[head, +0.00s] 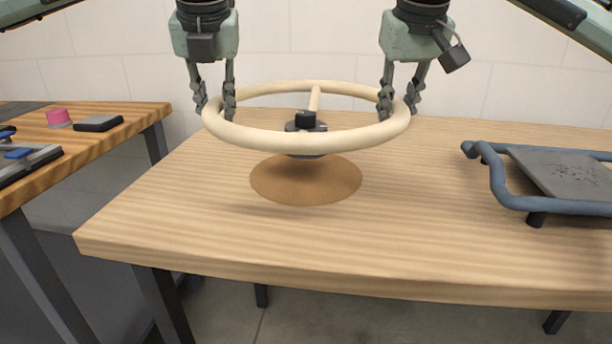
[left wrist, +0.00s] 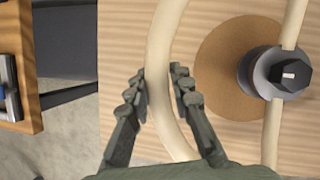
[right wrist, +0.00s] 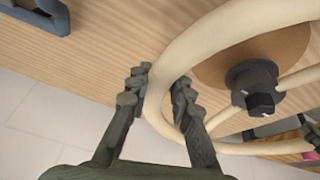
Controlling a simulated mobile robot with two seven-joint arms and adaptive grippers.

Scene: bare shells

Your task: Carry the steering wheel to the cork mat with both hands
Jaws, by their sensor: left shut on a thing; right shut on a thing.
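The cream steering wheel (head: 250,138) with a dark hub (head: 306,122) is held level above the table, over the round cork mat (head: 305,185). My left gripper (head: 215,108) is shut on the left side of its rim, and my right gripper (head: 399,106) is shut on the right side. The rim also passes between the fingers in the left wrist view (left wrist: 160,75) and in the right wrist view (right wrist: 190,60). A gap and a shadow show between wheel and mat.
The wooden table (head: 180,225) is clear around the mat. A blue tubular frame with a grey plate (head: 565,175) stands at the right. A second table (head: 95,145) at the left bears a pink object (head: 59,117) and a dark block (head: 99,123).

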